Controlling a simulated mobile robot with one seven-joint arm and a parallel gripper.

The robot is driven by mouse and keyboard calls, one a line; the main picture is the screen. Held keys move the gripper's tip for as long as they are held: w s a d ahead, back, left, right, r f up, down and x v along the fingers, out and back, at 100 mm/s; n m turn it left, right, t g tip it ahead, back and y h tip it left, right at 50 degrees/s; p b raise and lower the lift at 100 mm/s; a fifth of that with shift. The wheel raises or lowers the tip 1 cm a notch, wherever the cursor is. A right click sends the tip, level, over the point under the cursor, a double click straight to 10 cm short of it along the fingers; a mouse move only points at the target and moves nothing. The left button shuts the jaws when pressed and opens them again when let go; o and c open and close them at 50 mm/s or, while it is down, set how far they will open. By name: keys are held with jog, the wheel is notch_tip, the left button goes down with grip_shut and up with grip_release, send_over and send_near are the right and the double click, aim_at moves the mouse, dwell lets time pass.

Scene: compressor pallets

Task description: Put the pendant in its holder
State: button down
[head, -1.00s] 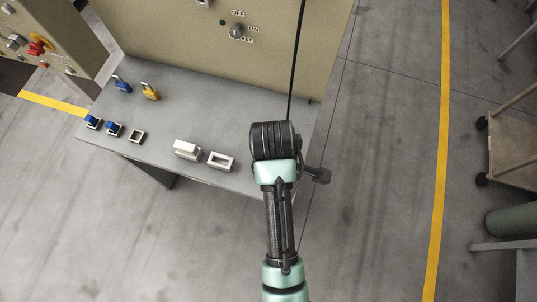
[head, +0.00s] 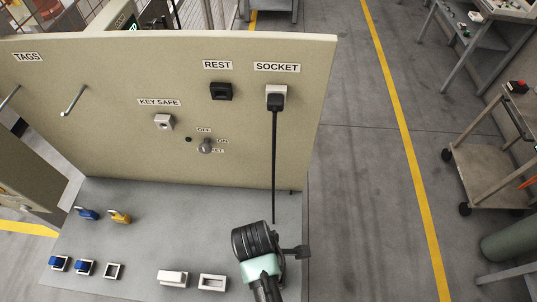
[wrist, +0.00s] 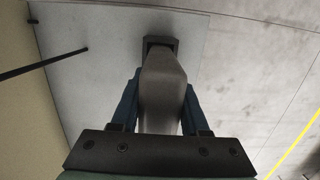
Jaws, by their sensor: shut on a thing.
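In the wrist view, my gripper (wrist: 161,88) has its two blue fingers closed on the sides of a pale grey tapered body, which I take for the pendant (wrist: 163,100). A dark square-ended piece (wrist: 160,42) meets its far end, over the grey table surface. I cannot tell whether that piece belongs to the pendant or is the holder. In the head view my dark wrist is over the table's front right part and hides the fingers and the pendant. A dark block (head: 295,251) sticks out to the wrist's right.
An upright beige panel (head: 120,110) backs the table (head: 150,225).

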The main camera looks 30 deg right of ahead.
jog(key=shift+f, duration=1.95)
jog(key=shift+w, duration=0.1)
jog(key=shift+c, duration=2)
grip_release()
jog(key=shift+f, duration=0.15)
